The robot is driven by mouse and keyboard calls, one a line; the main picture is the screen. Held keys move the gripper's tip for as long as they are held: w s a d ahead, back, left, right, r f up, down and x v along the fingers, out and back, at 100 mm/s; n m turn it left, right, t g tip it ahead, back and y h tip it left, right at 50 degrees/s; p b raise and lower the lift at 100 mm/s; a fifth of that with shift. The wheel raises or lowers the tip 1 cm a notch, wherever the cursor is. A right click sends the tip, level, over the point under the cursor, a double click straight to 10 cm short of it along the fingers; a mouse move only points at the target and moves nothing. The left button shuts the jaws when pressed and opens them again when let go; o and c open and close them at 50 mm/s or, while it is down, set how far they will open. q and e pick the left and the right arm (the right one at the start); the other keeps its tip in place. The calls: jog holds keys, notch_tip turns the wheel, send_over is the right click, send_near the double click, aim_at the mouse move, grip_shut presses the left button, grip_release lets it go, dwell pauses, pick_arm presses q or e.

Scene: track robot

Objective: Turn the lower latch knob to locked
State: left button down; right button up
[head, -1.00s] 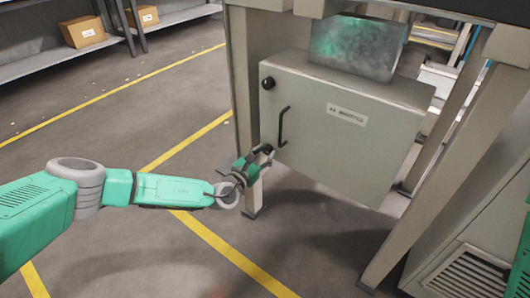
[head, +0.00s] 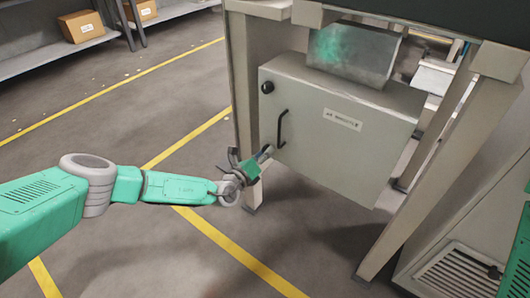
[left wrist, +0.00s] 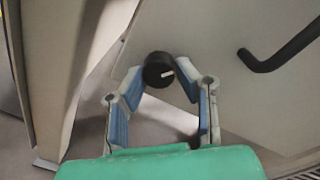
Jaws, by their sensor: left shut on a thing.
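The lower latch knob (left wrist: 157,68) is a round black knob with a white mark on the grey cabinet's door. In the left wrist view the mark points right, nearly level. My left gripper (head: 262,153) is at the cabinet's lower left side and hides most of this knob in the head view. In the left wrist view my left gripper (left wrist: 160,80) has its two blue-padded fingers on either side of the knob, shut on it. The upper knob (head: 267,87) is black and free. My right gripper is not in view.
A black bar handle (head: 282,128) stands out from the cabinet door (head: 345,160) just right of the lower knob; it also shows in the left wrist view (left wrist: 283,52). A table leg (head: 243,110) stands close left of the cabinet. The floor at left is clear.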

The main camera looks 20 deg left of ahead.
pick_arm(q)
jog(key=shift+a+n+b, duration=0.15)
jog(key=shift+n+b, duration=0.05)
jog(key=shift+n, duration=1.4)
jog(key=shift+a+n+b, duration=0.1)
jog(key=shift+n+b, duration=0.1)
jog(key=shift+n, duration=1.4)
jog(key=c, duration=1.2)
grip_release()
jog(key=shift+h, duration=0.3)
jog(key=v, duration=1.2)
